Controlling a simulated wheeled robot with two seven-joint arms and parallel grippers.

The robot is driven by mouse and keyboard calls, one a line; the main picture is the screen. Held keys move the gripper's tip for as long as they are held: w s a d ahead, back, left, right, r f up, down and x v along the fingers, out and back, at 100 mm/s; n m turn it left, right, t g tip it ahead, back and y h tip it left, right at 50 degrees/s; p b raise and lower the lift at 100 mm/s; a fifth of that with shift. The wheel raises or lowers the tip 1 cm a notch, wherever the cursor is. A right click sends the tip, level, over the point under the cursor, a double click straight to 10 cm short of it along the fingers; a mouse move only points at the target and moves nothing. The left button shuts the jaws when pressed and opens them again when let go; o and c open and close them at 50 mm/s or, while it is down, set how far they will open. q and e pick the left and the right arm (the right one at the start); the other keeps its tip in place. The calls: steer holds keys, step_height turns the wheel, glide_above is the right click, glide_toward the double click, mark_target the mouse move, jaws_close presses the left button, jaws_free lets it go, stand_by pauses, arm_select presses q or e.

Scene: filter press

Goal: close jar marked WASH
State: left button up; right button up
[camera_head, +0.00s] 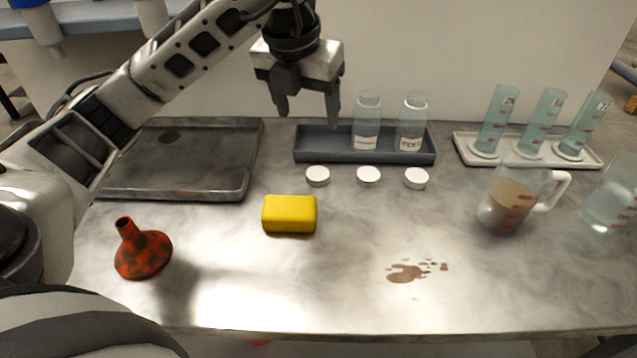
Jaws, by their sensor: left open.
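Two clear jars stand upright without lids in a dark grey tray (312,146) at the back of the table. Both the left jar (367,112) and the right jar (411,115) carry white labels, too small to read surely, so I cannot tell which is marked WASH. Three white lids lie in a row in front of the tray: the left lid (318,176), the middle lid (368,175) and the right lid (416,178). My left gripper (308,112) points down, open and empty, above the tray's left end, left of the jars. My right gripper is not in view.
A yellow sponge (289,214) and a red funnel (142,250) lie in front. A metal tray (200,187) is at the left. Graduated cylinders stand on a white rack (591,158) at the back right, behind a jug (508,205) of brown liquid. A brown spill (406,273) marks the front.

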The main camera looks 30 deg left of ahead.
arm_select(q)
glide_above(317, 174)
steer(key=s, duration=0.1)
steer(key=f, duration=1)
steer(key=shift+s+d+f, duration=0.15)
steer(key=shift+d, duration=0.05)
steer(key=shift+f, duration=0.15)
steer(key=x, duration=0.5)
steer(key=shift+s+p, duration=0.2)
steer(key=shift+p, duration=0.15)
steer(key=c, duration=1)
